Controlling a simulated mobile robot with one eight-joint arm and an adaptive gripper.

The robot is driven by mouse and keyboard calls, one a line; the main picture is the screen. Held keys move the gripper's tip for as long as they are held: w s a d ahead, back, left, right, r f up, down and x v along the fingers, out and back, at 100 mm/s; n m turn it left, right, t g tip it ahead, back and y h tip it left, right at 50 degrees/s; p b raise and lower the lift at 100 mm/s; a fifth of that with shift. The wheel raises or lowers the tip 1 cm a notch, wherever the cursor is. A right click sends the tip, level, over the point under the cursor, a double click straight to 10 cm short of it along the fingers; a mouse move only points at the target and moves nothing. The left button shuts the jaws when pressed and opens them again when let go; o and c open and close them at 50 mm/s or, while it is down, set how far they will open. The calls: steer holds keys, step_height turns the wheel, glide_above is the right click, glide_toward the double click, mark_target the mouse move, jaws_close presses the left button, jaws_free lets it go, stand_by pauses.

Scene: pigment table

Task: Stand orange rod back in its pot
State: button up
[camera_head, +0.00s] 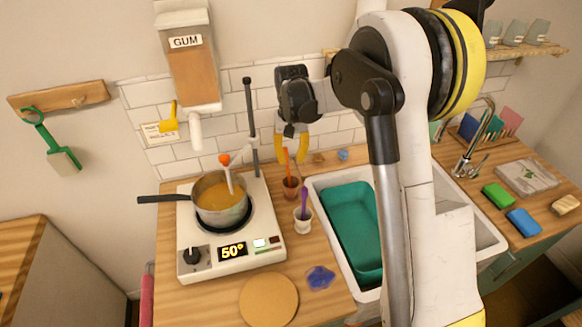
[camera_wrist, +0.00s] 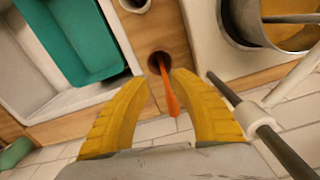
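The orange rod (camera_head: 287,161) stands, slightly leaning, in a small brown pot (camera_head: 291,188) behind the white pot. In the wrist view the orange rod (camera_wrist: 169,92) rises from the dark mouth of the brown pot (camera_wrist: 154,65). My gripper (camera_head: 291,160) hangs above the brown pot, with its yellow fingers pointing down. In the wrist view my gripper (camera_wrist: 158,82) is open, with one finger on each side of the rod's upper part. Gaps show between the rod and both fingers, so they look apart.
A hot plate (camera_head: 190,238) with a steel pan (camera_head: 236,214) stands to the left. A purple rod (camera_head: 305,196) stands in a white pot (camera_head: 303,221) just in front. A sink with a green basin (camera_head: 350,240) lies right. A vertical stand (camera_head: 250,130) rises close left.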

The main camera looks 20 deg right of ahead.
steer(key=s+r+t, duration=0.3)
steer(key=s+r, duration=1.1)
steer(key=r, duration=0.2)
steer(key=s+f+n+t, duration=0.1)
steer(key=s+t, duration=0.3)
steer(key=s, duration=1)
steer(key=shift+f+n+p, duration=0.3)
steer(key=shift+n+p, duration=0.05)
steer(key=shift+n, duration=0.05)
steer(key=shift+f, duration=0.1)
step_height(320, 180, down, 12)
steer(key=b, duration=1.2)
